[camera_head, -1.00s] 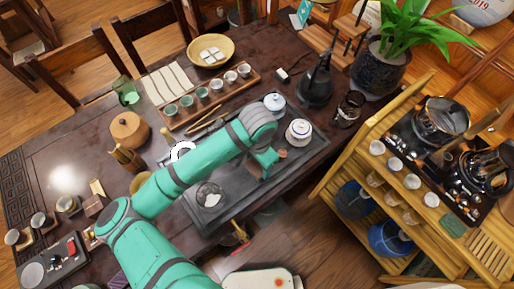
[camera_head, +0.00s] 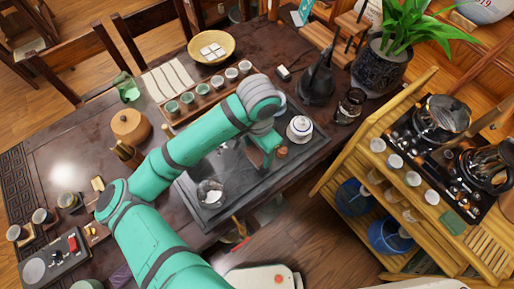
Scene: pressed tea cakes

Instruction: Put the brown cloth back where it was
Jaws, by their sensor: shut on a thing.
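My gripper (camera_head: 267,158) points down over the dark tea tray (camera_head: 207,218), right of its middle. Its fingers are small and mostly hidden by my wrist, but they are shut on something. I take this to be the brown cloth, though its outline cannot be made out. A small round brown object (camera_head: 281,152) stands on the tray just right of the gripper; whether they touch is unclear. A folded dark purple cloth (camera_head: 121,276) lies at the table's near edge.
A white lidded bowl (camera_head: 299,128) stands right of my gripper. A glass vessel (camera_head: 210,193) stands on the tray's left part. A cup rack (camera_head: 188,114) and a black kettle (camera_head: 317,82) stand behind. My arm crosses the table and hides part of the tray.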

